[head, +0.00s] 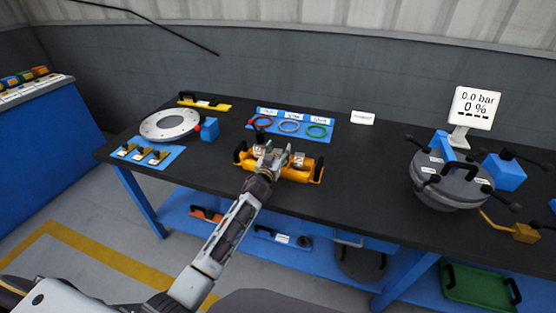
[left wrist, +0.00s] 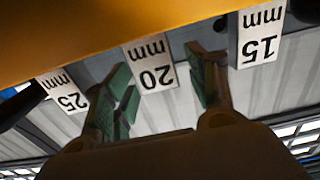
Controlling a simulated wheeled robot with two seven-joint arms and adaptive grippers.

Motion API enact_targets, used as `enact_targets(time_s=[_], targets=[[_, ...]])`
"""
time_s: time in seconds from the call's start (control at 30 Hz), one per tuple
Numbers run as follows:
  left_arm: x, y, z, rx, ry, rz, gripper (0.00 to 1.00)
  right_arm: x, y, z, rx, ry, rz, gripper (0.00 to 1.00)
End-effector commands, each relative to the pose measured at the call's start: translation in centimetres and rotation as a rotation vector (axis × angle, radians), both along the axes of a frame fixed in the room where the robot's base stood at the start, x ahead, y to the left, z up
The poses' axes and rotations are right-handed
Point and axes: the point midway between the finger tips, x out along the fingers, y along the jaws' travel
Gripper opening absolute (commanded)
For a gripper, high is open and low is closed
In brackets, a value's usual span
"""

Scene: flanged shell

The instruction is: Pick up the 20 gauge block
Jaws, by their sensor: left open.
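The 20 gauge block shows in the left wrist view by its white "20 mm" label (left wrist: 152,66), upside down below the orange holder (left wrist: 130,22). The 15 mm block's label (left wrist: 260,36) is to its right and the 25 mm label (left wrist: 64,92) to its left. My left gripper (left wrist: 165,90) is open, with its green-padded fingers on either side of the 20 label. I cannot tell whether they touch the block. In the head view my left gripper (head: 270,160) is at the orange holder (head: 312,177), hiding part of it and its blocks. My right gripper is out of view.
A round flanged plate (head: 166,125) lies left on the dark table (head: 370,180). A blue mat with coloured rings (head: 289,126) lies behind the holder. A grey vessel (head: 450,185) with a display (head: 474,107) stands right. Table space between holder and vessel is clear.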

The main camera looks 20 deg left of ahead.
Motion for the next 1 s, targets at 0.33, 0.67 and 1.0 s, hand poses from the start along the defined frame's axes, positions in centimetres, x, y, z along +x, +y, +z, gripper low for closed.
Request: enact_targets(time_s=[0.33,0.67,1.0], targets=[[-0.01,0.00,-0.01,0.000,0.000,0.000,0.35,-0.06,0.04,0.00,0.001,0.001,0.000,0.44],[0.00,0.00,0.09,0.000,-0.002,0.000,0.00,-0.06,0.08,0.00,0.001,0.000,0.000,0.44],[0.02,0.04,0.67,0.000,-0.002,0.000,0.00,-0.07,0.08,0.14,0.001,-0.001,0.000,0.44]])
